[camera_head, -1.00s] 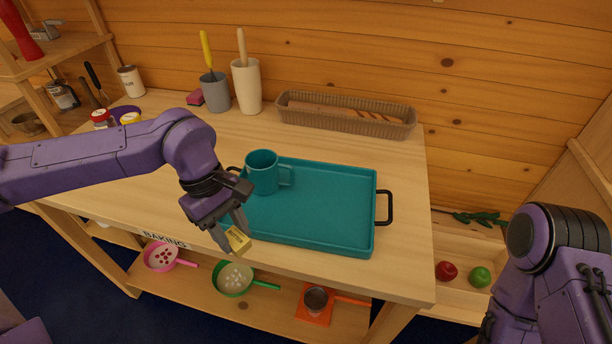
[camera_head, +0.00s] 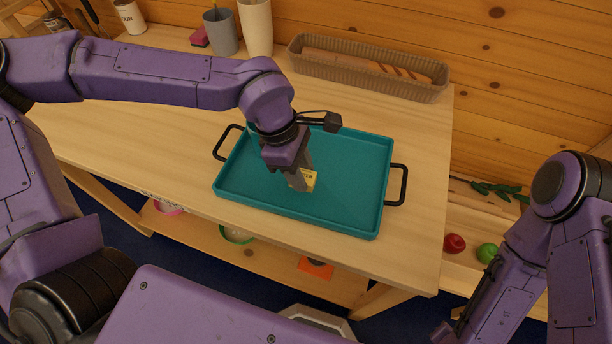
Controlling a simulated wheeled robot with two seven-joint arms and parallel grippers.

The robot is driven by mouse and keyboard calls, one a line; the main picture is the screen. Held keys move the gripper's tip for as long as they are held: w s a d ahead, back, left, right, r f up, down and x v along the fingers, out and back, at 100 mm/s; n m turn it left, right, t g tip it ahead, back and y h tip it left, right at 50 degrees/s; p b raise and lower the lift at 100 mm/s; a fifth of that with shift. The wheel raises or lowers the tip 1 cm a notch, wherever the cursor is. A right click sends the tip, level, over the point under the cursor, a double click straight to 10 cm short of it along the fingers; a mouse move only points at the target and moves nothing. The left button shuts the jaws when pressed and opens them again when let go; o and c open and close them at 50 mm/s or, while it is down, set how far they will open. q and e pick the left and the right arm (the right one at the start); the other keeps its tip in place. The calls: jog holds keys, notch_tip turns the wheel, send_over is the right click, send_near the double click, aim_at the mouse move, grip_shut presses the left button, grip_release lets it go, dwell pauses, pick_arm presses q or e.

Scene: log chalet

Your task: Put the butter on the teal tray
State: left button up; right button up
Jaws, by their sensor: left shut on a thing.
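The butter (camera_head: 311,180) is a small yellow block with dark lettering. My left gripper (camera_head: 301,182) is shut on it, above the middle of the teal tray (camera_head: 350,205). I cannot tell whether the butter touches the tray floor. The tray lies on the wooden table and has black handles at both ends. My left arm hides part of the tray's back left, and the teal mug there is mostly or wholly hidden. My right arm is at the lower right, off the table; its gripper (camera_head: 444,332) shows only in part at the bottom edge.
A long brown basket with bread (camera_head: 365,70) stands along the back of the table. A grey cup (camera_head: 221,32) and a cream cup (camera_head: 256,27) stand at the back left. The tray's right half is bare. A red apple (camera_head: 454,243) sits lower right.

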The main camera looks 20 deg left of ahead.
pick_arm(q)
jog(key=shift+w+d+f, duration=0.2)
jog(key=shift+f, duration=0.2)
jog(key=x, duration=0.3)
jog(key=shift+w+a+f, duration=0.2)
jog(key=shift+a+f, duration=0.05)
jog(key=shift+f, duration=0.1)
jog(key=shift+f, duration=0.1)
jog(key=o, duration=1)
jog(key=v, duration=1.2)
